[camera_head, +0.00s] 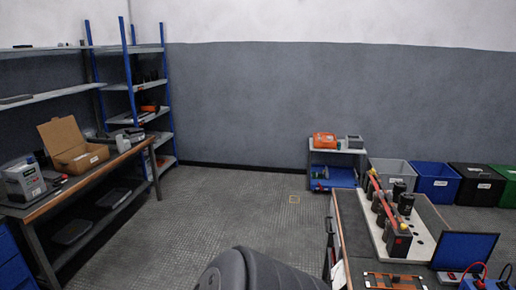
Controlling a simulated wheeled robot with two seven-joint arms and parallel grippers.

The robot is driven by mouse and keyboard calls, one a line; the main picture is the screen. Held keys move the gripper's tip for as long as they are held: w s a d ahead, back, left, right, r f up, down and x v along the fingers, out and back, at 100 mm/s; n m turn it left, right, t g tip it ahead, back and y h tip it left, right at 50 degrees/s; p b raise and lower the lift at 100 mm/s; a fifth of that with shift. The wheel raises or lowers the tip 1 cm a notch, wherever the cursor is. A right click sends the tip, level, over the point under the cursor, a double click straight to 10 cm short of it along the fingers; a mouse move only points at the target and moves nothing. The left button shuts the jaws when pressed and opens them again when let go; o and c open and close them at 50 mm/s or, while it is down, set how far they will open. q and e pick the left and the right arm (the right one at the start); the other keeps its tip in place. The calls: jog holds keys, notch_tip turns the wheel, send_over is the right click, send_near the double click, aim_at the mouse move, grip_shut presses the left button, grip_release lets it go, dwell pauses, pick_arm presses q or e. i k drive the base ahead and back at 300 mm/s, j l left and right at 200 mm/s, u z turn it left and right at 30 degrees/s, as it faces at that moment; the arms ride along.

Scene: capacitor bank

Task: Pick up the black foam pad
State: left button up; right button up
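I cannot pick out the black foam pad with certainty in the head view. A flat dark item (16,99) lies on the left wall shelf, and flat dark pieces (113,197) lie on the lower shelf of the left workbench. They are too small and dim to identify. Neither of my grippers is in view.
The left workbench (92,174) holds an open cardboard box (78,154) and a grey device (24,182). A blue-post shelf rack (131,85) stands behind it. The right table (350,232) carries a capacitor assembly and laptop (465,247). Bins line the back right. The middle floor (225,205) is clear.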

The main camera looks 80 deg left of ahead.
aim_at(49, 176)
jog(key=u, duration=4.25)
jog(key=i+l, duration=0.2)
jog(key=i, duration=0.25)
jog(key=i+l+z, duration=0.1)
jog(key=i, duration=0.3)
jog(key=i+l, duration=0.25)
jog(key=i, duration=0.2)
jog(key=i+l+z, duration=0.1)
jog(key=i, duration=0.3)
